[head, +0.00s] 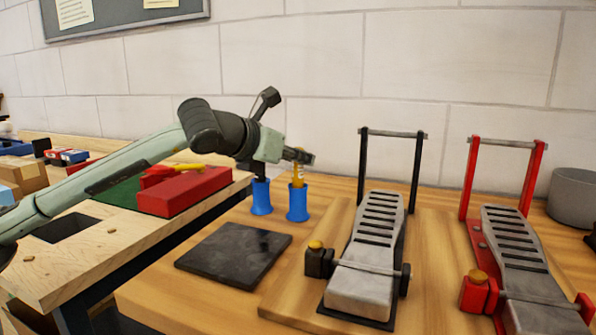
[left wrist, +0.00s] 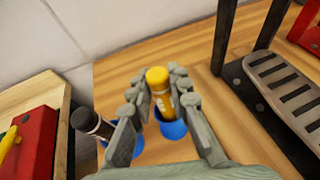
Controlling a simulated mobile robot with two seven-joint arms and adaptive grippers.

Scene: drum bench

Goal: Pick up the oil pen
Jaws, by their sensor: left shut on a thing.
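The yellow pen (head: 298,176), which I take to be the oil pen, stands upright at the right-hand blue cup (head: 298,204). My left gripper (head: 300,157) is shut on its upper part, with a finger on each side. In the left wrist view the yellow pen (left wrist: 159,92) shows between the fingers, with the blue cup (left wrist: 174,129) around or just below its lower end. I cannot tell if the tip is still inside. My right gripper is not in view.
A second blue cup (head: 261,200) stands just left, with a dark pen (left wrist: 92,124) in it. A black pedal (head: 368,255) and a red pedal (head: 515,260) stand to the right. A dark flat pad (head: 233,253) lies in front. A red box (head: 184,190) is on the left table.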

